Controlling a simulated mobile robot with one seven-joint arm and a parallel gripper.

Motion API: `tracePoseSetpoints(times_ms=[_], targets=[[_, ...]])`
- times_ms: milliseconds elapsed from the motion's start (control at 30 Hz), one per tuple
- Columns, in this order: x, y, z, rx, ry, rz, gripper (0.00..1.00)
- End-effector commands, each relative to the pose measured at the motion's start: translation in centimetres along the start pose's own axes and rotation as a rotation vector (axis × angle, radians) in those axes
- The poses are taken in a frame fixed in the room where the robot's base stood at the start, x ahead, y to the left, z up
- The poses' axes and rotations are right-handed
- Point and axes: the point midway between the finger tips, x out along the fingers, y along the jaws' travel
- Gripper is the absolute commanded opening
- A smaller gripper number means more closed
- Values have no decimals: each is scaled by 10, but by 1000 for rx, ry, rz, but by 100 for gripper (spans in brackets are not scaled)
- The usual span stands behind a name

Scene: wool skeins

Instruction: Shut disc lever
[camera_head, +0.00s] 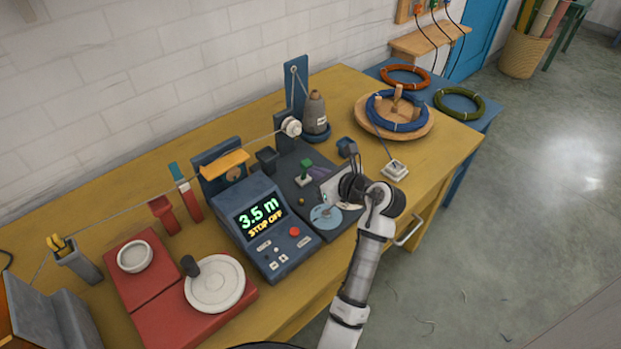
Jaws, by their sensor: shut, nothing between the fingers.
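A dark grey machine plate (296,190) lies on the yellow table. On its front part is a light blue disc (322,219) with a small pale piece over it. A green lever-like knob (307,167) stands on a pale base behind it. A white round disc (291,126) sits on the grey post at the back. I cannot tell which of these is the disc lever. My gripper (332,198) is shut and empty, just above and right of the light blue disc. The hand partly hides this area, and contact cannot be told.
A blue display box (265,228) reading "3.5 m STOP OFF" stands left of the plate. A grey cone (315,112) and a wooden dish (418,127) with a blue coil stand behind. A red scale (160,300) is at front left. A thread runs across the back.

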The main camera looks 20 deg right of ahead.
Motion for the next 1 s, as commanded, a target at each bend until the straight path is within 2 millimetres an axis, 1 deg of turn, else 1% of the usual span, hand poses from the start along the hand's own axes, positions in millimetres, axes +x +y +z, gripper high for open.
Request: tracePoseSetpoints(times_ms=[200, 400, 600, 833, 1000], targets=[[2, -9, 10, -1, 0, 1, 0], [13, -9, 23, -2, 0, 3, 0], [23, -10, 31, 0, 0, 1, 0], [22, -10, 30, 1, 0, 1, 0], [20, -10, 36, 0, 0, 1, 0]])
